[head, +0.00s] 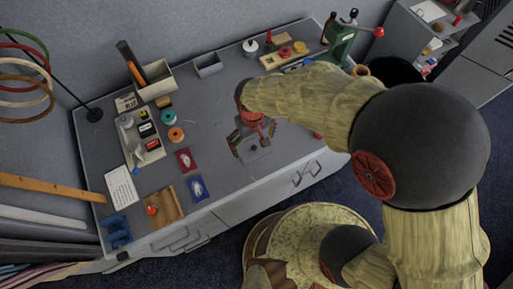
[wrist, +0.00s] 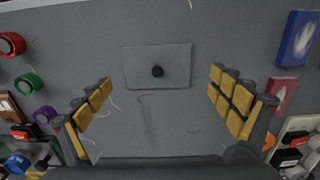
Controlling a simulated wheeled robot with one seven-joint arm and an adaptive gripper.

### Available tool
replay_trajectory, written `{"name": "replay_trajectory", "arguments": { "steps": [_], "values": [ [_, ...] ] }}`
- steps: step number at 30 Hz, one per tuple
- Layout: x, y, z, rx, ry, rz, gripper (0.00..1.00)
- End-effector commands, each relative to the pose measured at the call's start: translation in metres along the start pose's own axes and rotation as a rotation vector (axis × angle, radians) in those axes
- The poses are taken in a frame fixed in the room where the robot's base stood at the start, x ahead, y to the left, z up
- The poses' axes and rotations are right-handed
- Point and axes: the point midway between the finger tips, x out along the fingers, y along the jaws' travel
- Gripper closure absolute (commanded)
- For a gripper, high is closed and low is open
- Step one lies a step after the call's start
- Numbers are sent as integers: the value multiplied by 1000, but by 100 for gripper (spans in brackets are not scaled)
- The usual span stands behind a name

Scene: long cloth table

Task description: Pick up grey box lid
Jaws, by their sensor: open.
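The grey box lid (wrist: 140,67) is a flat grey rectangle with a small round black knob in its middle. In the wrist view it lies flat on the grey table, centred beyond my fingertips. It also shows in the head view (head: 262,154), just below my gripper and partly covered by it. My gripper (wrist: 158,98) is open and empty, with yellow-padded fingers spread wide to either side. In the head view my gripper (head: 250,143) hangs over the table near its front edge.
Red and blue packets (head: 197,187) lie left of the lid. A tray of small items (head: 154,156) and an orange spool (head: 176,134) are farther left. An open grey box (head: 208,70) stands at the back. A green press (head: 340,42) stands at the far right end. Table around the lid is mostly clear.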

Motion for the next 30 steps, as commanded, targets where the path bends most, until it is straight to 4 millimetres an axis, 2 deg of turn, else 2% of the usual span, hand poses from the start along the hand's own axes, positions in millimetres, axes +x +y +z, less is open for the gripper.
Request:
{"name": "replay_trajectory", "arguments": {
  "steps": [13, 20, 30],
  "values": [
    [51, 5, -2, 0, 0, 0, 0],
    [52, 5, -3, 0, 1, 0, 0],
    [52, 5, -2, 0, 1, 0, 19]
  ]
}}
